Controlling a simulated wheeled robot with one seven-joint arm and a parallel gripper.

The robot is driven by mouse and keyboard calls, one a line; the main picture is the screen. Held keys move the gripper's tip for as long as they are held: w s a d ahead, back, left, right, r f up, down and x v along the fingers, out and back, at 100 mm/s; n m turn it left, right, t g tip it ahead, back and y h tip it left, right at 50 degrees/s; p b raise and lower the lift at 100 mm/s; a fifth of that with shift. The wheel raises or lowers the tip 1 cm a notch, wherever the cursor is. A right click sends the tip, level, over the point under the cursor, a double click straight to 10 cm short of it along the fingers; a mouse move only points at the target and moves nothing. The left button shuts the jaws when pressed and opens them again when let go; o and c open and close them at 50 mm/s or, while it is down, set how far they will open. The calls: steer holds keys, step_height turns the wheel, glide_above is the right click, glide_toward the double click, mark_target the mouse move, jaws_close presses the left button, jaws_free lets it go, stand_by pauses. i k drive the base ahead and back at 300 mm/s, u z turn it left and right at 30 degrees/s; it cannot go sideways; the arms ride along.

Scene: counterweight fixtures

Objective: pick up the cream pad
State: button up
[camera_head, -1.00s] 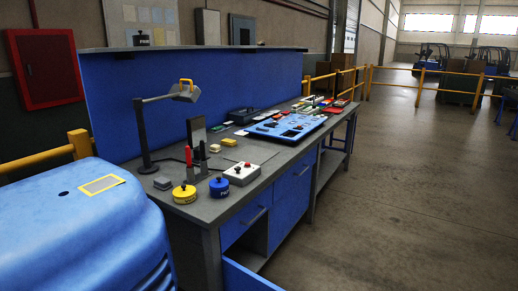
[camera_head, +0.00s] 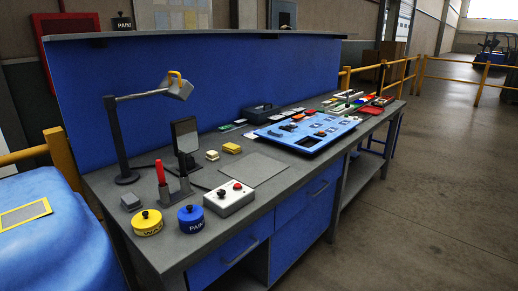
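A small cream pad (camera_head: 212,155) lies on the grey workbench top (camera_head: 218,226), left of the bare grey mat (camera_head: 254,169). A yellower pad-like block (camera_head: 231,148) lies just behind it to the right, close by but apart. My gripper is not in view.
Nearer stand a white box with red and black knobs (camera_head: 229,198), a blue pot (camera_head: 191,219), a yellow pot (camera_head: 147,223) and a red-handled tool in a holder (camera_head: 160,173). A dark upright panel (camera_head: 186,137) and a lamp (camera_head: 121,129) rise at left. A blue tray (camera_head: 306,129) lies right.

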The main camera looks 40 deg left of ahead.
mark_target(212, 156)
steer(key=u, duration=0.3)
steer(key=i, duration=1.6)
steer(key=u, duration=1.35)
steer(key=i, duration=1.3)
steer(key=u, duration=0.75)
